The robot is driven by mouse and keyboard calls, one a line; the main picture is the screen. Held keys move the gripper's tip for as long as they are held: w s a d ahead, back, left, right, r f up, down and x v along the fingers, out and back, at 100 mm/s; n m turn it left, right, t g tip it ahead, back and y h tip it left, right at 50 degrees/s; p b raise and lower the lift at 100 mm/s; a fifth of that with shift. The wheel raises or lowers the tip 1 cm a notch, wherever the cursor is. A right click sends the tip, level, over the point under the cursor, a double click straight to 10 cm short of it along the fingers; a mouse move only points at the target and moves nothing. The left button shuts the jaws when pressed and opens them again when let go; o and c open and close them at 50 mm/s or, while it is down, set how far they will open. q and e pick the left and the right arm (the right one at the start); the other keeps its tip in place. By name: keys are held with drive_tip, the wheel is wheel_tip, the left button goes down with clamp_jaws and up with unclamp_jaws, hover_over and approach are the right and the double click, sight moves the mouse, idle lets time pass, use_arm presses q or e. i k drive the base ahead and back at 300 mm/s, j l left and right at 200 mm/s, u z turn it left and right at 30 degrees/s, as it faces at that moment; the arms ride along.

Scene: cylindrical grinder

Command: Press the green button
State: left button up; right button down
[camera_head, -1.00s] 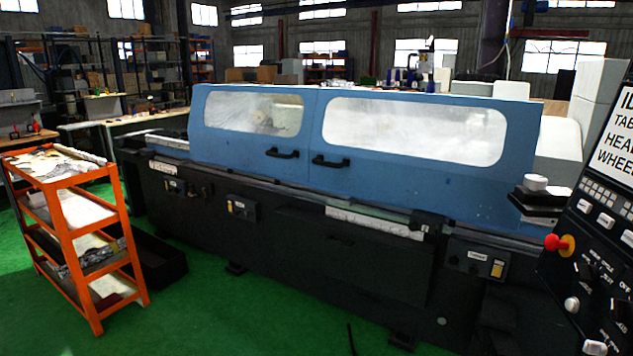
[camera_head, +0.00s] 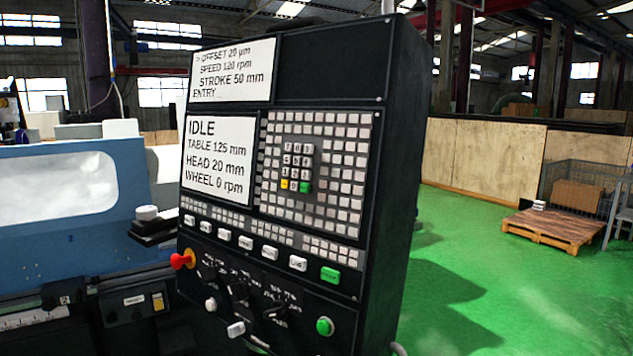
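The black control panel (camera_head: 400,150) of the grinder stands upright in the middle of the view. A round green button (camera_head: 324,326) sits at its lower right. A rectangular green key (camera_head: 330,275) with a label too small to read ends the row of white keys above it. A small green key (camera_head: 305,187) is at the lower right of the number keypad. Neither of my grippers is in view.
A red mushroom knob (camera_head: 181,260) sticks out at the panel's lower left, near several dark rotary knobs. The screen (camera_head: 218,160) reads IDLE. The blue grinder (camera_head: 130,200) is at left. Green floor (camera_head: 470,270) is open at right, before a wooden pallet (camera_head: 550,228).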

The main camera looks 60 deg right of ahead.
sight(323, 327)
drive_tip(key=z, duration=1.5)
